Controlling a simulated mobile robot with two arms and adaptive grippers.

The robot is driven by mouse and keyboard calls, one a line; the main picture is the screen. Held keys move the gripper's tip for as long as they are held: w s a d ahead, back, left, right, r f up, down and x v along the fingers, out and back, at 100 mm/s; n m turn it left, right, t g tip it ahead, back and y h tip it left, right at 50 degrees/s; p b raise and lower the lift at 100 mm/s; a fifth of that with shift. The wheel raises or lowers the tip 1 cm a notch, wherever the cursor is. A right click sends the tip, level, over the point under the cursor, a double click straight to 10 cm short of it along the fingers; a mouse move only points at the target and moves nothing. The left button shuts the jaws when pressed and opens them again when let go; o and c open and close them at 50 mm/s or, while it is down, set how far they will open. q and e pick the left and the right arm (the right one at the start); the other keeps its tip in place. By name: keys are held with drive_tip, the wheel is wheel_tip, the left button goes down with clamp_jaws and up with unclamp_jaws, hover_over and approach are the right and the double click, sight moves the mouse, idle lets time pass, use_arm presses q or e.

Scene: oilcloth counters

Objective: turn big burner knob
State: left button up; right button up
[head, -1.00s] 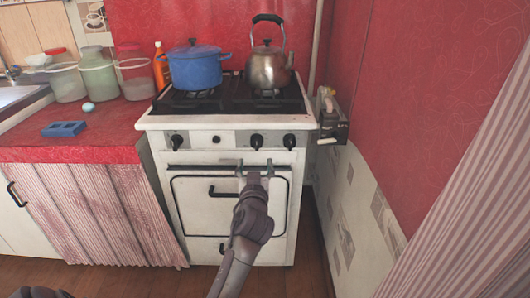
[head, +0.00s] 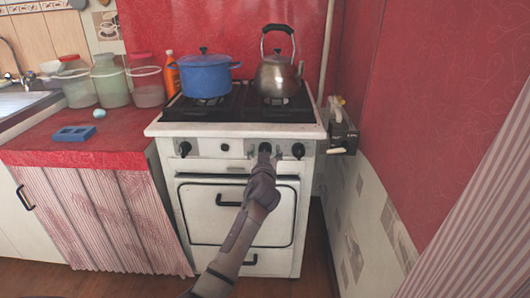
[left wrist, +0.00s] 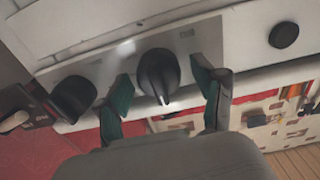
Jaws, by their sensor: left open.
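The white stove (head: 210,131) has a front panel with black knobs. In the left wrist view, a large black knob (left wrist: 158,74) with a pointer ridge sits between the two green-padded fingers of my left gripper (left wrist: 163,95). The fingers are apart, one on each side of the knob, with gaps visible. My right gripper is not in view.
A blue pot (head: 205,74) and a metal kettle (head: 277,78) stand on the stove top. The oven door handle (head: 229,200) is below the panel. A red counter (head: 110,138) with jars and a blue block (head: 74,133) is at left. A wall is close on the right.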

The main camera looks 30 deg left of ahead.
use_arm(q)
drive_tip(key=c, duration=1.1)
drive_tip(key=shift+m, duration=0.9)
drive_tip(key=shift+d+m+p, duration=0.1)
drive_tip(key=shift+m+p, duration=0.3)
drive_tip(key=shift+m, duration=0.8)
drive_tip(key=shift+f+m+p, duration=0.1)
drive_tip(key=shift+m+p, duration=0.7)
drive_tip(key=shift+m, duration=1.5)
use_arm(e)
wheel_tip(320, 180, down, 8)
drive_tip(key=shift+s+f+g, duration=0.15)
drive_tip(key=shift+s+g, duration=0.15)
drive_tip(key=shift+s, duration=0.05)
